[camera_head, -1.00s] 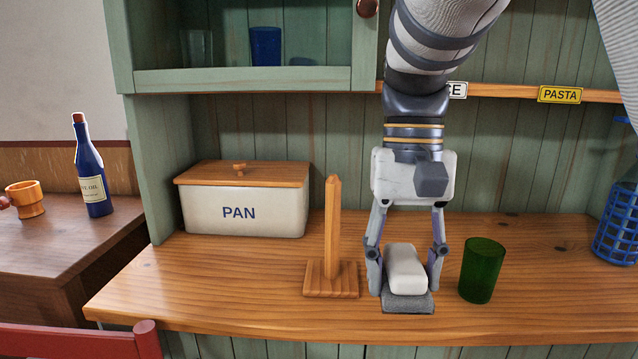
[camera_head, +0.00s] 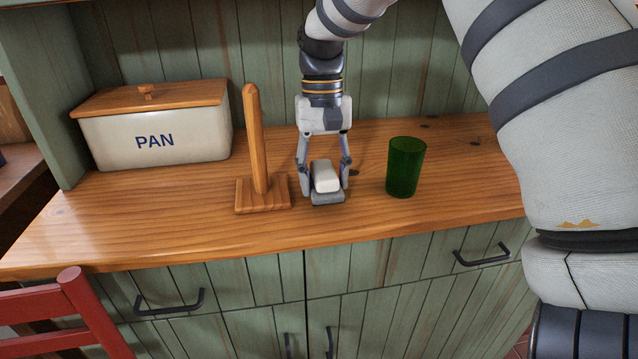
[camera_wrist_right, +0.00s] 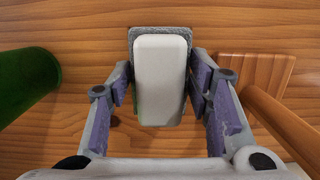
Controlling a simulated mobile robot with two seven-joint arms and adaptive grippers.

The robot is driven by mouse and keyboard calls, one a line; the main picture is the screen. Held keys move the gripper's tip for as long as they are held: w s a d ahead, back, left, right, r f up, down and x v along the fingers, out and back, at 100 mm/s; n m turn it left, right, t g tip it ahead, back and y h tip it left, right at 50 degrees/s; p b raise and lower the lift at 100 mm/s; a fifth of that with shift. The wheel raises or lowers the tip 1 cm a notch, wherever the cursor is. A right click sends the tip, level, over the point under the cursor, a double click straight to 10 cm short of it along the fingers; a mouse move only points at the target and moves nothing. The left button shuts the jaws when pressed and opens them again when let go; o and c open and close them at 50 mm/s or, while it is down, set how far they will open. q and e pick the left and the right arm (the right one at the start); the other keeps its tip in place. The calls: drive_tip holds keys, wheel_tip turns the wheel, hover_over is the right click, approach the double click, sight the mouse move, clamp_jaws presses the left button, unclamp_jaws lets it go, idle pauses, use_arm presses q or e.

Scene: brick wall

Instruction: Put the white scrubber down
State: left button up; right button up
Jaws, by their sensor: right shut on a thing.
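The white scrubber (camera_head: 326,177), a white block with a grey pad beneath, is between the fingers of my right gripper (camera_head: 324,186), which is shut on it. It is at the wooden counter (camera_head: 130,220), pad down, and I cannot tell if the pad touches the wood. In the right wrist view the scrubber (camera_wrist_right: 160,78) lies lengthwise between the two fingertips (camera_wrist_right: 160,88). My left gripper is not in view.
A wooden post on a square base (camera_head: 256,150) stands close left of the scrubber. A green glass (camera_head: 405,168) stands to its right. The PAN box (camera_head: 155,135) is at the back left. A red chair (camera_head: 85,315) is at the front left. Counter beyond the glass is free.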

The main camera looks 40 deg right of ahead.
sight(322, 164)
drive_tip(key=shift+f, duration=0.95)
drive_tip(key=shift+f, duration=0.15)
drive_tip(key=o, duration=1)
drive_tip(key=r, duration=0.4)
drive_tip(key=w+r, duration=0.1)
drive_tip(key=r, duration=0.3)
drive_tip(key=d+r, duration=0.1)
drive_tip(key=r, duration=0.3)
drive_tip(key=shift+w+r+b, duration=0.1)
drive_tip(key=shift+w+b, duration=0.15)
drive_tip(key=shift+b, duration=0.1)
